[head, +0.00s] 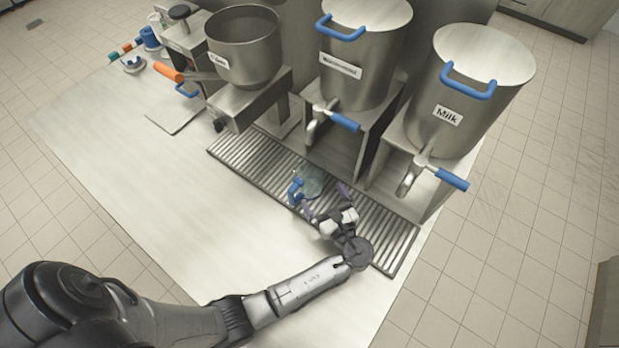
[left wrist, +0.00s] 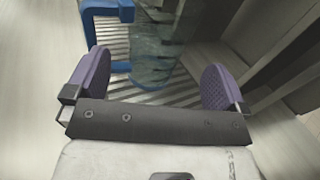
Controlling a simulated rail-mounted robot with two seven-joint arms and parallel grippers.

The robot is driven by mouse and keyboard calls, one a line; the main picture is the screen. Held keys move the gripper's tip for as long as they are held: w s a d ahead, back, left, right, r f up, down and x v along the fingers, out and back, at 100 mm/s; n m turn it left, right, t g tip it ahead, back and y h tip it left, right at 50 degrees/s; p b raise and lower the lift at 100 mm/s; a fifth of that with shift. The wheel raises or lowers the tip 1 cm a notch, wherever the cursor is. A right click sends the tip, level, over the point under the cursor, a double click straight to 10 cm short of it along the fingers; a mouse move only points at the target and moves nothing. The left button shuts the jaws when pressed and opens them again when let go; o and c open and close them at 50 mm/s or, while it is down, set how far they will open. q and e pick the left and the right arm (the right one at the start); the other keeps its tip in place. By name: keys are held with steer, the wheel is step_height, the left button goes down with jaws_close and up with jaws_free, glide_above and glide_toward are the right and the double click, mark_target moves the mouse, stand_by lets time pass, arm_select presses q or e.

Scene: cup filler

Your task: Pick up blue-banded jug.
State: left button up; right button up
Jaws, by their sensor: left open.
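The blue-banded jug (head: 311,180) is a clear vessel with a blue handle, standing on the ribbed drip grate (head: 235,155) below the dispensers. In the left wrist view the jug (left wrist: 155,55) is ahead of the gripper, with its blue handle toward the left. My left gripper (head: 325,199) is open and close to the jug on its near side. In the left wrist view its two purple fingers (left wrist: 158,85) are spread wide, with the jug's lower part between or just beyond them; contact cannot be told. The right gripper is not in view.
A steel dispenser labelled Milk (head: 470,90) and another steel dispenser (head: 362,60), both with blue-handled taps, stand behind the grate. A hopper machine (head: 243,60) stands farther left. Small blue and orange items (head: 148,40) lie at the far left. The counter's left part (head: 110,130) is clear.

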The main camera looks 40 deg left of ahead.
mark_target(311, 178)
arm_select(q)
steer(key=shift+x, duration=3.8)
steer(key=c, duration=0.9)
